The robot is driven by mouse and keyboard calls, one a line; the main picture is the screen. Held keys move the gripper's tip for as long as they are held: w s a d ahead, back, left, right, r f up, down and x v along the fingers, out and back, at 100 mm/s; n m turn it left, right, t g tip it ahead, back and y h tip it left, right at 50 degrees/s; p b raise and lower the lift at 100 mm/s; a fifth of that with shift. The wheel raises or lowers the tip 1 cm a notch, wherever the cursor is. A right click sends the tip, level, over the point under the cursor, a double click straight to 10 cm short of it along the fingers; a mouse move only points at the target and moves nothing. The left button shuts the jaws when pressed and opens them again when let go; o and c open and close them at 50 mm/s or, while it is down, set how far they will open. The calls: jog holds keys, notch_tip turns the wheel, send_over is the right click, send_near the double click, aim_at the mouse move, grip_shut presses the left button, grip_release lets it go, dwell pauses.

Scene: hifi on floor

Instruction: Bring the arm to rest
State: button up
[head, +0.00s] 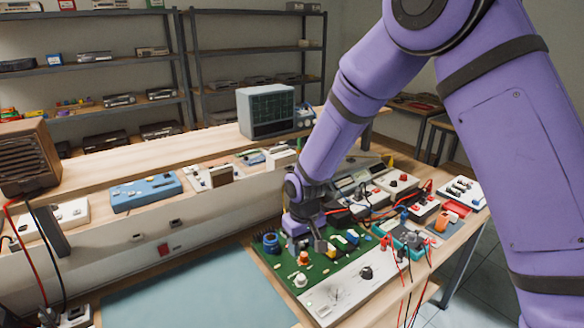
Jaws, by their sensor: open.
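My purple arm (333,130) reaches down from the upper right over the workbench (200,313). My gripper (308,240) is at its lower end, above the green circuit board (318,268). Its jaws are open, with the fingers pointing down near the board's parts. I cannot tell whether a finger touches a part. The arm hides some of the bench and shelf behind it.
Orange and white knobs (303,258) stand on the board close to my gripper. Instruments with red and black cables (404,243) crowd its right side. A blue mat (195,290) lies clear at the left front. A monitor (266,111) stands on the raised shelf behind.

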jog(key=s+d+r+m+t, duration=0.1)
jog(key=s+d+r, duration=0.2)
jog(key=d+r, duration=0.6)
jog(key=s+d+r+m+t, duration=0.1)
jog(key=s+d+r+m, duration=0.15)
jog(key=d+r, duration=0.7)
jog(key=s+d+r+m+t, duration=0.1)
jog(key=s+d+r, duration=0.3)
jog(key=s, duration=0.6)
jog(key=s+d+r+m+t, duration=0.1)
jog(key=s+d+r, duration=0.3)
jog(key=s+r, duration=0.5)
jog(key=shift+s+r+t, duration=0.2)
jog(key=shift+s+t, duration=0.4)
jog(key=shift+s, duration=0.5)
jog(key=shift+w+a, duration=0.1)
